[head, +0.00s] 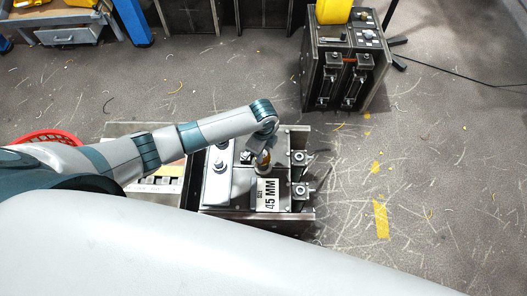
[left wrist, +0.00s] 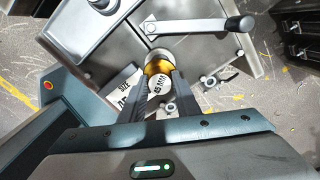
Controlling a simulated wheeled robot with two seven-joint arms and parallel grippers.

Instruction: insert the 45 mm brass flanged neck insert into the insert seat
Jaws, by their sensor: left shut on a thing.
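My left gripper (head: 264,158) reaches down over the metal fixture (head: 218,178), beside its white "45 MM" plate (head: 268,195). It is shut on the brass insert (left wrist: 158,67), whose gold-coloured body shows between the fingertips in the left wrist view. A pale round face with partly readable dark print sits at the near end of the insert. A light round rim (left wrist: 158,55) lies just beyond the insert; it looks like the seat, but I cannot tell how deep the insert sits in it. The fingers hide part of the insert. My right gripper is not in view.
A lever handle (left wrist: 238,24) on the fixture stands close beside the insert. Clamps (head: 300,158) stick out on the fixture's right side. A dark metal unit with a yellow top (head: 345,60) stands at the back. A red basket (head: 48,138) is at the left. The floor at right is mostly clear.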

